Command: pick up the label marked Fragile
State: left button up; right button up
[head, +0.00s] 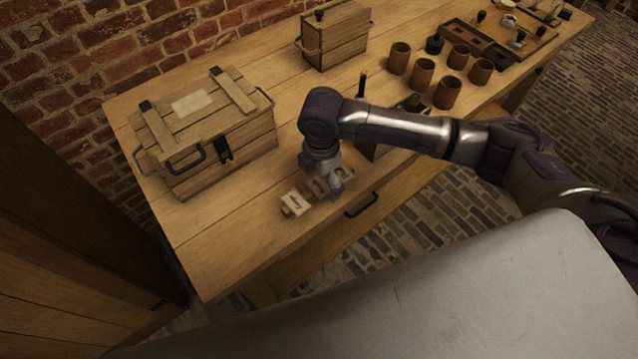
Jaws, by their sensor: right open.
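Small pale labels lie near the front edge of the wooden table. The leftmost label (295,203) shows clearly, with a dark mark on it. Another label (317,187) lies just to its right, partly hidden by my right gripper. The marks are too small to read, so I cannot tell which one says Fragile. My right gripper (332,194) points down over the labels to the right of the leftmost one, open. I cannot tell whether its fingers touch a label. My left gripper is not in view.
A wooden crate (233,146) with a pale patch on its lid stands at the left of the table (225,235). A smaller wooden box (343,50) stands at the back. Several brown cups (447,92) and a dark tray (468,36) are at the right. The table's front left is clear.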

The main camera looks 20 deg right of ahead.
jog(key=shift+f+p, duration=0.25)
jog(key=shift+p, duration=0.05)
dwell(0.6)
jog(key=shift+c, duration=0.2)
jog(key=c, duration=0.7)
